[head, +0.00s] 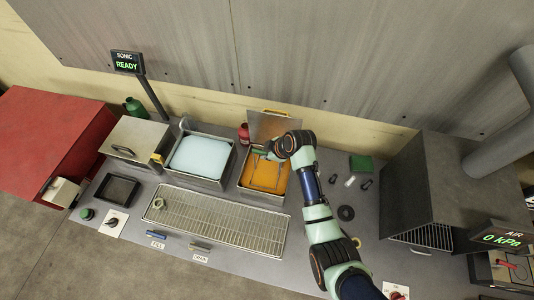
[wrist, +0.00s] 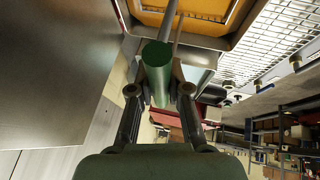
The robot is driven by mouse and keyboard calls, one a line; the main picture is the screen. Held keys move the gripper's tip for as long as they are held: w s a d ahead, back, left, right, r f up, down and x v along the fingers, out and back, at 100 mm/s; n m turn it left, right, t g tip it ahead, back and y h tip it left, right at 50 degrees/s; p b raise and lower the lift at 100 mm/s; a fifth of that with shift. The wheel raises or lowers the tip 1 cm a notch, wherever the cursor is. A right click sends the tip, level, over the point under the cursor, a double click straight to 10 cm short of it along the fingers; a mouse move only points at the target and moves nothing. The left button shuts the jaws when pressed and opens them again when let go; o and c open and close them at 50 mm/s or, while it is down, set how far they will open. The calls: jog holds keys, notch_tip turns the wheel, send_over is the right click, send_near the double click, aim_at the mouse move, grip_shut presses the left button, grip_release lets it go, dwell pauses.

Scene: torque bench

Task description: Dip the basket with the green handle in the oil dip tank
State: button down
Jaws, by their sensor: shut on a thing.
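My gripper (wrist: 158,85) is shut on the green handle (wrist: 157,62) of the basket, and the handle lies between the two fingers in the wrist view. In the head view the gripper (head: 266,153) is at the back of the oil dip tank (head: 262,199), partly hidden by my wrist. The tank holds orange oil and its lid (head: 270,124) stands open behind. The wire basket (head: 264,181) shows as thin lines within the tank's outline. How deep it sits in the oil is hard to tell.
A tank of pale blue liquid (head: 200,157) stands to the left. A long wire drain rack (head: 220,217) lies in front. A red bottle (head: 243,133) is beside the open lid. A grey hood (head: 425,190) stands at right, with small parts and a black ring (head: 346,213) before it.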

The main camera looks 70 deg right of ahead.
notch_tip(320, 180, up, 13)
jog(key=p, duration=1)
jog(key=shift+f+p, duration=0.15)
jog(key=shift+p, duration=0.2)
dwell(1.0)
